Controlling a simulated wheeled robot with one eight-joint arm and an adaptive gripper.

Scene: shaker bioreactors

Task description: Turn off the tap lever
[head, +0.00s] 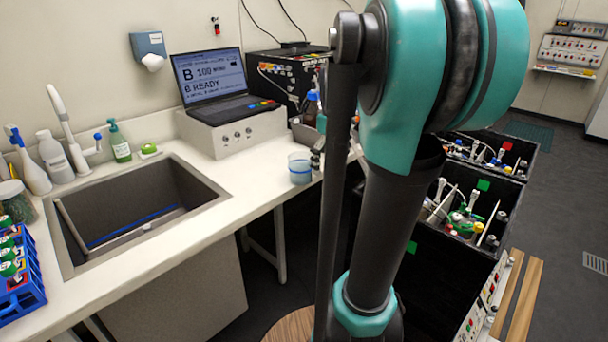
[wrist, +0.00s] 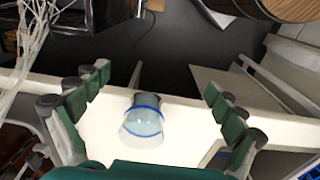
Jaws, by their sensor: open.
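A white tap (head: 66,128) stands at the back left of the sink (head: 68,238) in the head view. A small white side piece with a blue tip (head: 98,139), which looks like its lever, sticks out to the right. I cannot tell its exact position. My gripper (wrist: 156,82) is open and empty in the wrist view, its two green-padded fingers spread wide. The tap does not show in the wrist view. In the head view, my arm hides most of the gripper, which is well away from the tap.
A clear beaker with a blue band (wrist: 143,118) stands on the white counter below my open fingers; it also shows in the head view (head: 300,168). A green soap bottle (head: 119,144) stands close to the lever. A laptop (head: 213,85) and blue tube rack (head: 22,280) flank the sink.

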